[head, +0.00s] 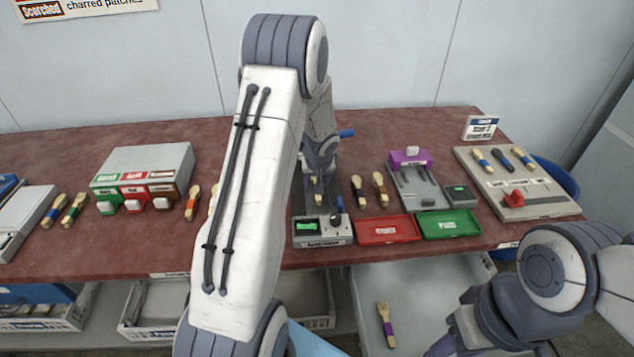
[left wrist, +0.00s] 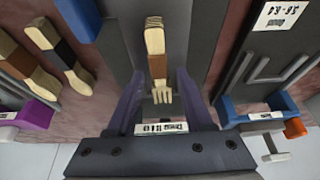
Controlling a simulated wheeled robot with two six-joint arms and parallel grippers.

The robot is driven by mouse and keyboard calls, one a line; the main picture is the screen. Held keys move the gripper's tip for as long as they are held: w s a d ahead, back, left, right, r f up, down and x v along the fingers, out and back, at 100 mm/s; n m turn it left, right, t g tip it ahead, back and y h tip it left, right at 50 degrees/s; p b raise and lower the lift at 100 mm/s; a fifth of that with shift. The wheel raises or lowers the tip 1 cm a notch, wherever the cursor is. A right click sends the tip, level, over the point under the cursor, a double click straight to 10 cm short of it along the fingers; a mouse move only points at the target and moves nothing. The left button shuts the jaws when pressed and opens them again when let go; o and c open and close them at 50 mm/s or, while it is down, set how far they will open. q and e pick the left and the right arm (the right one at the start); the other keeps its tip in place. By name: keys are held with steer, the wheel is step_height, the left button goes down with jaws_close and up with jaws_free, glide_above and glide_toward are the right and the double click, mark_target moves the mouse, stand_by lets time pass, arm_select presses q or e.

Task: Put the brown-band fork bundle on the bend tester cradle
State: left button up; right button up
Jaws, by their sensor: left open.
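The brown-band fork bundle (left wrist: 157,65) lies on a dark grey bed (left wrist: 118,45) in the left wrist view, tines toward my gripper. It also shows small in the head view (head: 318,186). My left gripper (left wrist: 162,95) is open, with fingers apart on either side of the tine end. My right gripper (head: 440,346) is at the bottom edge, mostly cut off.
Two banded bundles (head: 358,190) lie right of the device. Red (head: 388,230) and green (head: 450,224) trays stand at the front edge. A purple-topped fixture (head: 410,158) and a board of bundles (head: 550,200) are to the right. A purple-band fork (head: 386,322) lies lower down. My left arm hides the middle-left table.

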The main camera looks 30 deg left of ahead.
arm_select(q)
steer(key=p+v, duration=0.1)
steer(key=v, duration=1)
steer(key=s+d+r+m+h, duration=0.1)
steer(key=s+d+r+m, duration=0.1)
steer(key=d, duration=0.4)
steer(key=s+d+r+m, duration=0.2)
steer(key=s+d, duration=0.1)
steer(key=d, duration=0.4)
steer(key=s+d+r+m+g+h, duration=0.1)
steer(key=s+d+m, duration=0.4)
steer(key=s+d, duration=0.3)
steer(key=s+d+r+m+g+h, duration=0.1)
steer(key=s+d+m, duration=0.4)
steer(key=s, duration=1.1)
steer(key=d+g, duration=0.1)
steer(key=d, duration=0.1)
steer(key=shift+s+d+r+m+h, duration=0.2)
steer(key=shift+s+d+m+h, duration=0.1)
steer(key=shift+d+m+h, duration=0.1)
